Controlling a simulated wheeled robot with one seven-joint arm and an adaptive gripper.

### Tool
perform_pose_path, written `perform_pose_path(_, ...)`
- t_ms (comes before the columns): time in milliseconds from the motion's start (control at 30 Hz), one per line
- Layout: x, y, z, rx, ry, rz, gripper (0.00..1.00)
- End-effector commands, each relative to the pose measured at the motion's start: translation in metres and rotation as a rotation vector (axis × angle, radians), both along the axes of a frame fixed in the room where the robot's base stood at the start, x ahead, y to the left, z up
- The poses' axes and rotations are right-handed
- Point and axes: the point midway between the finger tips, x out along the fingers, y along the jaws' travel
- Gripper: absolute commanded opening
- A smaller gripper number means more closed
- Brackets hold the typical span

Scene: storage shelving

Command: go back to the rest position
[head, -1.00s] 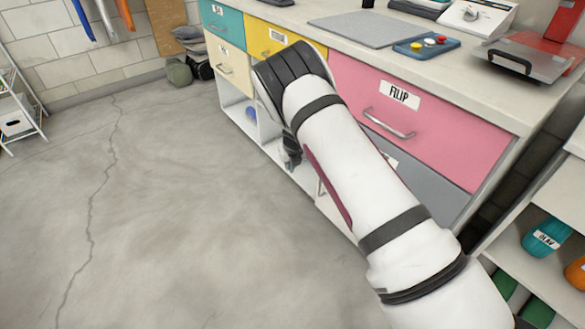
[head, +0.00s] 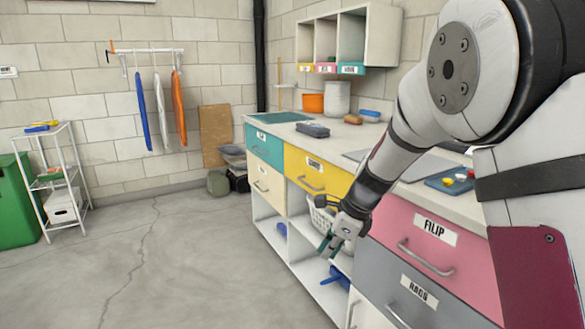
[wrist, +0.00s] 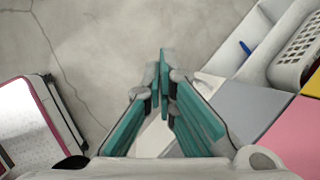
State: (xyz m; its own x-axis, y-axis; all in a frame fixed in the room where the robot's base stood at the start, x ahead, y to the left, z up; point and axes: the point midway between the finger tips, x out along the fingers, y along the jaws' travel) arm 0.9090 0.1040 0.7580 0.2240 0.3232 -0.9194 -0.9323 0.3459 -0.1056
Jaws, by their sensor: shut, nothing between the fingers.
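My gripper (head: 332,244) is in the head view in front of the drawer unit, beside the open shelf with the white basket. My arm reaches down to it from the upper right. In the wrist view my gripper (wrist: 164,62) has its teal fingers brought together at the tips, with nothing between them. It points down towards bare concrete floor.
The drawer unit has a pink drawer (head: 395,230) labelled FILIP, a yellow drawer (head: 322,173) and a teal drawer (head: 264,144). A white basket (head: 320,215) sits in its open shelf. A white rack (head: 62,175) stands at the left. The floor (head: 190,265) between is clear.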

Motion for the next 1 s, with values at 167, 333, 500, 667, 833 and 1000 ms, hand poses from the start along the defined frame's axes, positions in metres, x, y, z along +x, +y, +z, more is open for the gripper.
perform_pose_path(167, -0.068, -0.009, 0.06, -0.038, -0.073, 0.314, 0.0)
perform_pose_path(333, -0.14, -0.021, 0.099, -0.095, -0.14, 0.621, 0.0)
perform_pose_path(500, -0.215, -0.035, 0.123, -0.171, -0.201, 0.928, 0.0)
perform_pose_path(667, -0.285, -0.051, 0.132, -0.256, -0.237, 1.212, 0.0)
perform_pose_path(833, -0.35, -0.07, 0.129, -0.344, -0.243, 1.48, 0.0)
perform_pose_path(1000, -0.394, -0.085, 0.121, -0.407, -0.226, 1.669, 0.0)
